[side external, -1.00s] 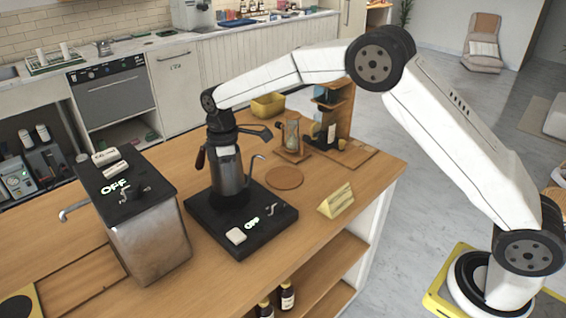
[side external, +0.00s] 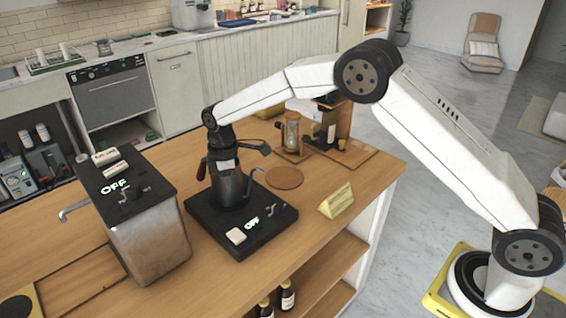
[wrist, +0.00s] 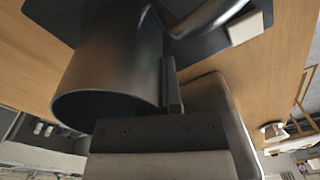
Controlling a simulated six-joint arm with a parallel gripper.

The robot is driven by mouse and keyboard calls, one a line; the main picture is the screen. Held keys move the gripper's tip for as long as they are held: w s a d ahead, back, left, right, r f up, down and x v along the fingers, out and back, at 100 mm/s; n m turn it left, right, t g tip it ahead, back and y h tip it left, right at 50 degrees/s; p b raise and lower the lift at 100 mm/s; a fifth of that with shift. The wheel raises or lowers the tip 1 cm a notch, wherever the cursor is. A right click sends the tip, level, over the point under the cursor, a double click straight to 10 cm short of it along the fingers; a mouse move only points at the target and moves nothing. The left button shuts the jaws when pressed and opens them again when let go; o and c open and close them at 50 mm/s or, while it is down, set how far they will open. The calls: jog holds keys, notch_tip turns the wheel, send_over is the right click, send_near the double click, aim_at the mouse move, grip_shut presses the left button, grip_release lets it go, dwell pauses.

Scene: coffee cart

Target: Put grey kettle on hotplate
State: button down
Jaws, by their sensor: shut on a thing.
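The grey kettle (side external: 230,187) is upright over the black hotplate (side external: 214,226), with its thin curved spout to the right. Its base appears to be at the plate's surface; I cannot tell whether it touches. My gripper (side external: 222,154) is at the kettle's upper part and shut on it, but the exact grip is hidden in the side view. In the wrist view, the kettle (wrist: 105,75) shows its open rim, and my gripper's finger (wrist: 172,88) is against its side. The hotplate's lit label reads OFF.
A metal box with a black top (side external: 150,240) and a tap stands left of the hotplate. A yellow sign (side external: 337,201) and a round wooden coaster (side external: 285,178) are to the right. A stand with an hourglass (side external: 292,137) is behind.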

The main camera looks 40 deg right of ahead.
jog(key=c, duration=0.8)
grip_release()
jog(key=shift+r, duration=0.1)
notch_tip(320, 180, up, 12)
jog(key=shift+w+d, duration=0.15)
jog(key=shift+w, duration=0.1)
jog(key=shift+s+d+m, duration=0.3)
jog(key=s+d+f+m+t, duration=0.1)
jog(key=s+d+f+m, duration=0.1)
jog(key=s, duration=0.7)
jog(key=s+d+f+m+t, duration=0.1)
jog(key=s+d+f+m, duration=0.2)
jog(key=s, duration=0.6)
jog(key=s+d+f+m+t, duration=0.1)
jog(key=s+d+f+m, duration=0.2)
jog(key=s+d+m, duration=0.3)
jog(key=s+m, duration=0.1)
jog(key=s, duration=0.2)
jog(key=shift+s+f, duration=0.25)
